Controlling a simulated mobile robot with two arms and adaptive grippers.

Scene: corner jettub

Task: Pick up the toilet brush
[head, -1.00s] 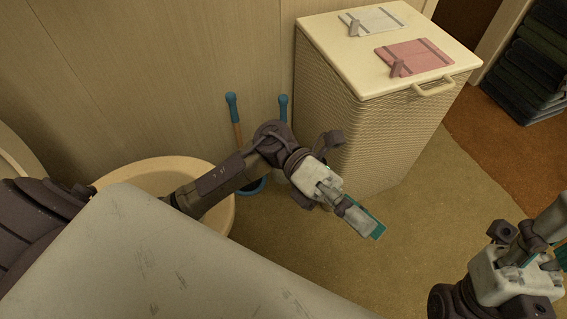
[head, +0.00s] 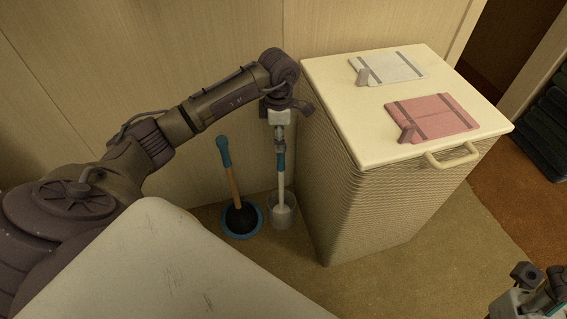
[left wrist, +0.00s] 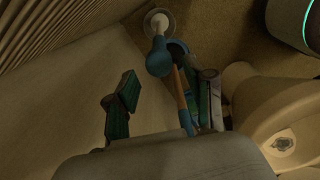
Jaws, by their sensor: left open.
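The toilet brush (head: 281,179) stands upright in a clear holder (head: 279,217) on the floor, with a white shaft and blue grip. In the left wrist view its blue grip (left wrist: 158,60) points toward the camera, above its round white base. My left gripper (head: 279,147) points down right at the top of the brush; the handle's upper end is hidden there. Contact cannot be told. My right gripper (head: 530,299) is partly cut off at the lower right.
A plunger (head: 233,185) with a wooden handle stands just left of the brush; its handle also shows in the wrist view (left wrist: 180,92). A ribbed hamper (head: 370,195) stands close on the right. The wall is behind. Carpet is clear in front.

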